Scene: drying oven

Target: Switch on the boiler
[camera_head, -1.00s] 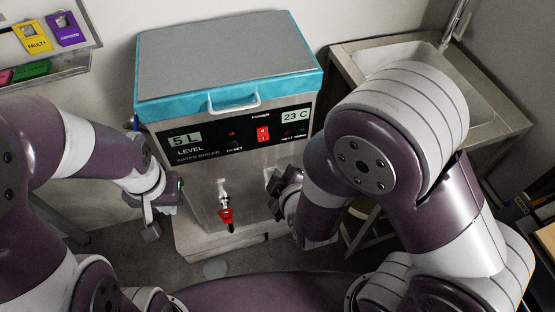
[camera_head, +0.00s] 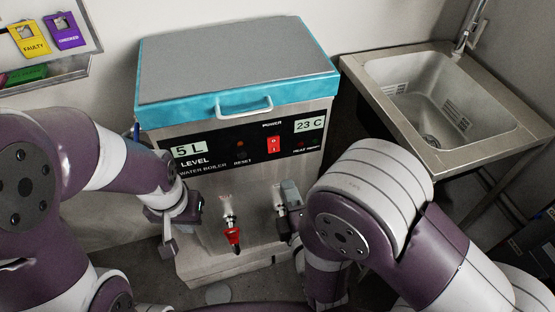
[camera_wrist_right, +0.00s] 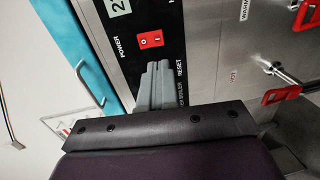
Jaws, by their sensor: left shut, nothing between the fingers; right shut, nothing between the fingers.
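The water boiler (camera_head: 255,190) is a steel box with a teal-edged lid and a black front panel. Its red POWER rocker switch (camera_head: 273,145) is in the panel's right half; its position is unclear. The switch also shows in the right wrist view (camera_wrist_right: 150,39). My right gripper (camera_head: 287,196) is shut and empty in front of the boiler, below the switch. In the right wrist view its shut fingers (camera_wrist_right: 155,85) overlap the panel beside the switch; contact cannot be told. My left gripper (camera_head: 168,238) is shut and empty by the boiler's lower left front.
A red-handled tap (camera_head: 232,236) juts from the boiler front between my grippers. A second red tap (camera_wrist_right: 303,15) shows in the right wrist view. The lid handle (camera_head: 244,106) sticks out above the panel. A steel sink (camera_head: 440,160) stands to the right.

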